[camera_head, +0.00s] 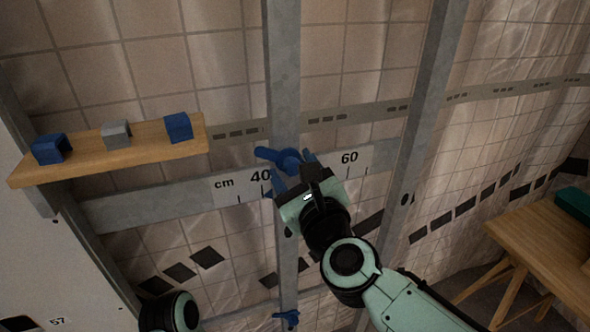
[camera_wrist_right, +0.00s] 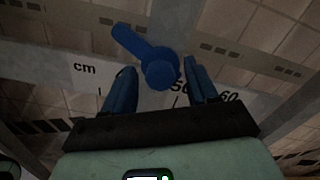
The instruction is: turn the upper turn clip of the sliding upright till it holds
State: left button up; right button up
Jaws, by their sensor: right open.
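The sliding upright (camera_head: 283,75) is a grey vertical bar crossing the horizontal rail with the cm scale. Its blue upper turn clip (camera_head: 287,156) sits where the upright meets the rail, with a lever pointing left. In the right wrist view the clip (camera_wrist_right: 160,72) has a round knob, and its lever slants to the upper left. My right gripper (camera_head: 292,170) is open, its two blue fingers on either side of the knob. I cannot tell whether they touch it. A blue lower clip (camera_head: 287,317) shows further down the upright. My left gripper is not in view.
A wooden shelf (camera_head: 100,153) at the left carries two blue blocks and a grey one. Another grey upright (camera_head: 428,95) stands to the right. A wooden table (camera_head: 545,240) with a green object is at the far right. The tiled wall lies behind.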

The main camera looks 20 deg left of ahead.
jog(key=shift+c, duration=0.3)
jog(key=c, duration=1)
